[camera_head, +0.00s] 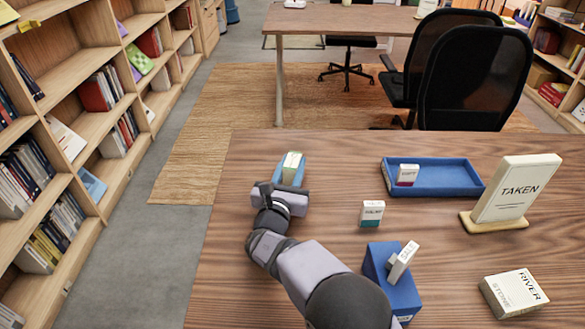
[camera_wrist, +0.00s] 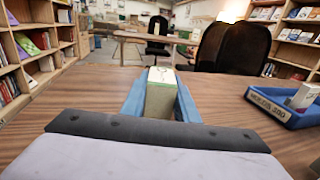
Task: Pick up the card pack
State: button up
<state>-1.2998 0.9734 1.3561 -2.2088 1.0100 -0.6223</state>
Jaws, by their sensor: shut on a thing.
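My gripper (camera_head: 291,172) is over the left part of the wooden table, its blue fingers either side of a card pack (camera_head: 293,160), a small box with a cream top and a pale green side. In the wrist view the card pack (camera_wrist: 160,98) stands upright between the two blue fingers, which are shut on it. Its lower part is hidden by my gripper, so I cannot tell whether it touches the table.
A small white and teal box (camera_head: 372,213) stands mid-table. A blue tray (camera_head: 450,178) holds a white and purple box (camera_head: 408,174). A blue block (camera_head: 392,285) bears a tilted white box (camera_head: 403,260). A TAKEN sign (camera_head: 517,188) and a RIVER STONE box (camera_head: 515,293) are at right.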

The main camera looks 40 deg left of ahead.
jog(key=shift+r, duration=0.1)
notch_tip(320, 180, up, 28)
jog(key=p, duration=0.3)
